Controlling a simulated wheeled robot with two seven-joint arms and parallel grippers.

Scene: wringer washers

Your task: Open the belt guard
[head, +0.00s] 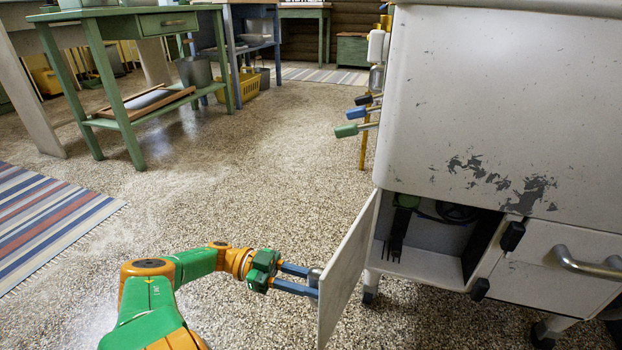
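The belt guard (348,270) is a pale hinged panel on the lower front of the white washer (500,110). It stands swung wide out to the left, seen nearly edge-on. The compartment (425,262) behind it is exposed, with a dark wheel (455,212) and other dark parts inside. A grey knob (315,274) is on the guard's outer face. My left gripper (308,281) has its blue fingers on either side of the knob, apparently gripping it; the exact contact is partly hidden. My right gripper is out of view.
A metal bar handle (588,264) and black latches (512,236) are right of the opening. Levers with coloured grips (357,112) stick out left of the washer. A green table (115,90) stands at the back left. A striped rug (45,215) lies left; the floor between is clear.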

